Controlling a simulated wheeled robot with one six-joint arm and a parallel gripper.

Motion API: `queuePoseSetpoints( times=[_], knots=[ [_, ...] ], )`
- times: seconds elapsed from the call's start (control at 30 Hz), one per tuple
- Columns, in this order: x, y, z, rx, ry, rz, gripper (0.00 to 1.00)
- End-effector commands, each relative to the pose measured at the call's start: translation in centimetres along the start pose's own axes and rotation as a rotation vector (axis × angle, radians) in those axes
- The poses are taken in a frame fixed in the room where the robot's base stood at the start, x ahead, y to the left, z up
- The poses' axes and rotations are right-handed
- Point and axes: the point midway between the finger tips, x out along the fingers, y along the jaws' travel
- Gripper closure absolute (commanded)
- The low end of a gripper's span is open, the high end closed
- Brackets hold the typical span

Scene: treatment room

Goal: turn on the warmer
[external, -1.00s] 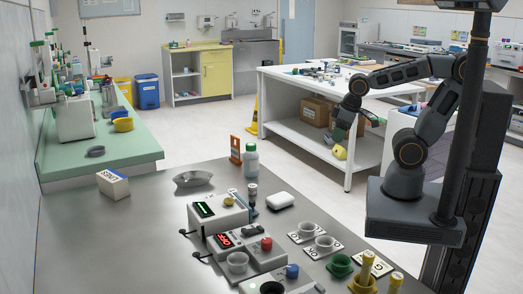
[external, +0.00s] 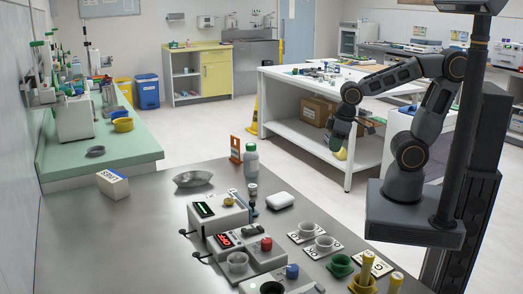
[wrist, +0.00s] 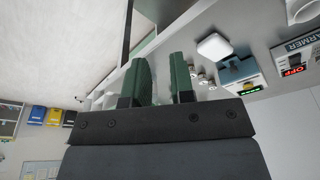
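The warmer (external: 248,246) is a grey box on the near metal table, with a lit red display reading OFF, a red knob (external: 266,243) on top and a grey cup on it. In the wrist view the warmer (wrist: 296,68) shows at the right edge, cut off, with WARMER lettering and the red OFF display. My gripper (external: 340,142) hangs in the air beyond the table's right edge, well apart from the warmer. In the wrist view its two green fingers (wrist: 162,82) stand apart with nothing seen between them.
A similar box with a green display (external: 218,211) stands beside the warmer, and another with a blue knob (external: 292,271) is in front. Cups on cards (external: 308,231), a white rounded block (external: 280,200) and a bottle (external: 251,160) are nearby. A white shelved table (external: 285,128) stands behind my gripper.

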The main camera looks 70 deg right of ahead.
Motion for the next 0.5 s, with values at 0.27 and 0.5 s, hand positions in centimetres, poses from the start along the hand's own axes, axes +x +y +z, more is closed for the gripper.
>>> queuePoseSetpoints(
  times=[0.27,0.5],
  knots=[
    [3.5,-10.4,-8.2,-0.293,-0.05,-0.061,1.0],
    [5.3,-22.4,-14.1,-0.502,-0.027,-0.11,1.0]
  ],
)
